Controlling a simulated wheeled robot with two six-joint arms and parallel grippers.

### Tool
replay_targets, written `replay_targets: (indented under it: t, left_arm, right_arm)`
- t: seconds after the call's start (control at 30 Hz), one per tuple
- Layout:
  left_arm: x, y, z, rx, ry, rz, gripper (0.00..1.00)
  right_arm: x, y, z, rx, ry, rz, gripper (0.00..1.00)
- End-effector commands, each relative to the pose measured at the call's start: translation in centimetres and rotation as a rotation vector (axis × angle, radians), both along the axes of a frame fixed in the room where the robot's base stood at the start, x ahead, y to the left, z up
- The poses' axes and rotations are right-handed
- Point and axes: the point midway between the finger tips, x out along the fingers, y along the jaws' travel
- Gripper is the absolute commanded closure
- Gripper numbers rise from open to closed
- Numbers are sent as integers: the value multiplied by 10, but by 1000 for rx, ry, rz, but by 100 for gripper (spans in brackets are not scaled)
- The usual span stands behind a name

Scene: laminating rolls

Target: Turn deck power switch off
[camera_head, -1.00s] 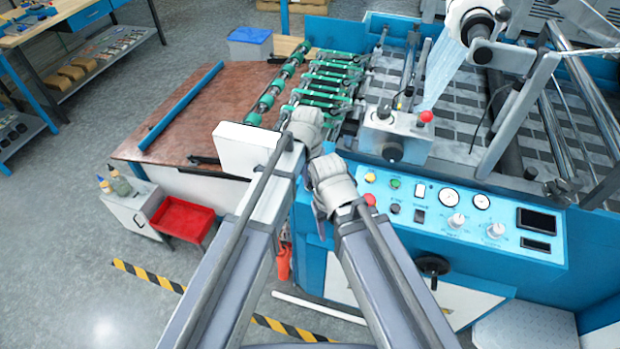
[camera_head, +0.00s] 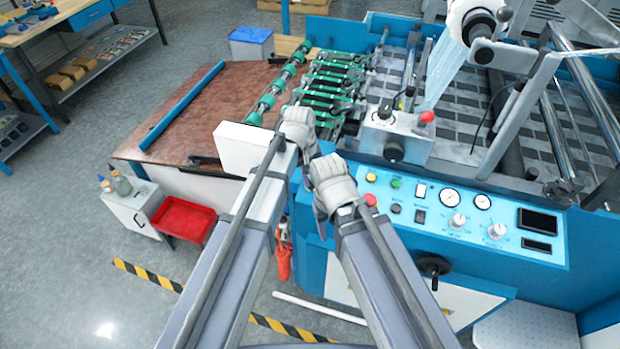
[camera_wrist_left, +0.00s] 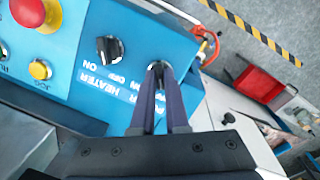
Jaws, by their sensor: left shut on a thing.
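The deck power switch (camera_wrist_left: 158,68) is a small black rotary knob on the blue panel, seen in the left wrist view near the panel's end, with ON and OFF lettering upside down. My left gripper (camera_wrist_left: 160,76) is shut on it, its two dark fingers closed around the knob. In the head view my left gripper (camera_head: 312,156) reaches down at the panel's left end, and the knob is hidden there. My right gripper (camera_head: 322,208) is just beside it over the panel; its fingers are mostly hidden behind its own wrist.
A second black knob (camera_wrist_left: 110,48), lettered HEATER, sits beside the switch. A red mushroom button (camera_wrist_left: 36,14) and a yellow button (camera_wrist_left: 40,69) are further left. Gauges and dials fill the control panel (camera_head: 440,238).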

Motion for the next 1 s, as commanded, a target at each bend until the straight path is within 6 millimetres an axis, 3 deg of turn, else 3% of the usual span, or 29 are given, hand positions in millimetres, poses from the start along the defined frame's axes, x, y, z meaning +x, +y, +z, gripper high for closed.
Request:
replay_targets:
  t: [0.27,0.3,0.57,1.0]
  left_arm:
    - [-3,0,-1,0,8,2,100]
    - [-3,0,-1,0,8,2,87]
    - [-2,0,-1,-1,4,1,57]
    - [0,0,0,-1,2,1,57]
  right_arm:
    - [0,0,-1,0,0,0,43]
    - [0,0,-1,0,0,0,43]
    - [0,0,-1,0,0,0,43]
    - [0,0,0,0,0,0,43]
